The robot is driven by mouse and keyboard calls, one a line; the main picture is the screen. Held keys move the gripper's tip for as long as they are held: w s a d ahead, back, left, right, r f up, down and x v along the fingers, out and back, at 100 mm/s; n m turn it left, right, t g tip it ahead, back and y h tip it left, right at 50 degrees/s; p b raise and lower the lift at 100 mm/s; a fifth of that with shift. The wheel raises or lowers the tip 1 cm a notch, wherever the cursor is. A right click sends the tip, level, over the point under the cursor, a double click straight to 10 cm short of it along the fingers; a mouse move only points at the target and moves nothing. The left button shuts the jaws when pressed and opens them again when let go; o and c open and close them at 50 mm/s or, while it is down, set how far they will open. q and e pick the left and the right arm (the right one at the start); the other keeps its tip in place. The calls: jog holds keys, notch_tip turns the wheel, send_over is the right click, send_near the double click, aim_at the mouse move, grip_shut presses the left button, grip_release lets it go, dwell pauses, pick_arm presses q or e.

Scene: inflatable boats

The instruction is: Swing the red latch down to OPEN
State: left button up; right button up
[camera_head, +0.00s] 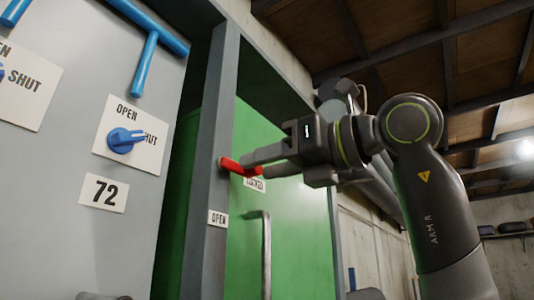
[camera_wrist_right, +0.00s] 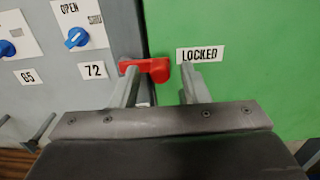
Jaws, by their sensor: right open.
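The red latch (camera_head: 238,167) sits on the grey post (camera_head: 208,150) at the edge of the green door, lying roughly sideways toward a LOCKED label (camera_head: 256,184). An OPEN label (camera_head: 218,218) is lower on the post. My right gripper (camera_head: 254,164) is open at the latch, its fingers reaching in from the right. In the right wrist view the latch (camera_wrist_right: 146,68) shows between and beyond the two fingers, its left end by the left finger; I cannot tell whether they touch. The LOCKED label (camera_wrist_right: 200,53) is right of it. My left gripper is not in view.
The green door (camera_head: 290,215) has a grey vertical handle (camera_head: 266,255) below the latch. At left, a grey panel holds a blue knob (camera_head: 124,140) marked OPEN and SHUT, a 72 plate (camera_head: 104,193) and a blue T-shaped pipe (camera_head: 147,62).

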jog(key=shift+a, duration=0.15)
grip_shut()
